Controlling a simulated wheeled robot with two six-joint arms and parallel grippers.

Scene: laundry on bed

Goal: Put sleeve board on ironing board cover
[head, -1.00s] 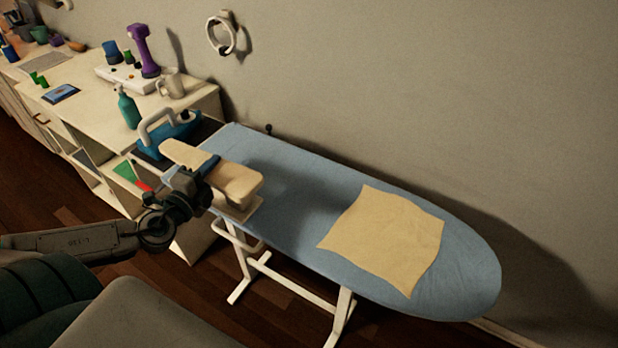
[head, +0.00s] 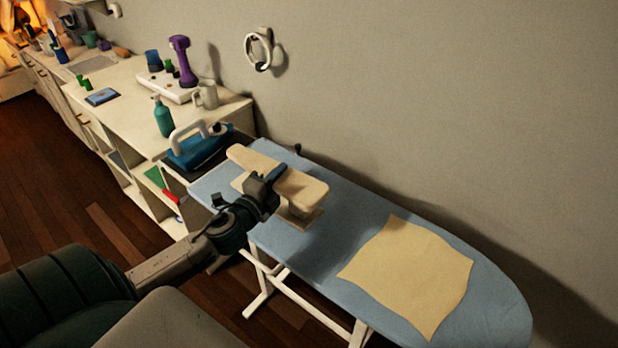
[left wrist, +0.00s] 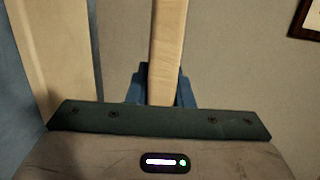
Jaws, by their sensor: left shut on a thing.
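The sleeve board (head: 300,190) is a beige padded board on a small base. I cannot tell whether the sleeve board's base touches the cover. My right gripper is not in view.
A tan cloth (head: 408,275) lies flat on the wide right part of the cover. A blue iron (head: 198,150) and a teal spray bottle (head: 163,117) stand on the white shelf unit (head: 130,130) at left. The wall runs close behind the ironing board.

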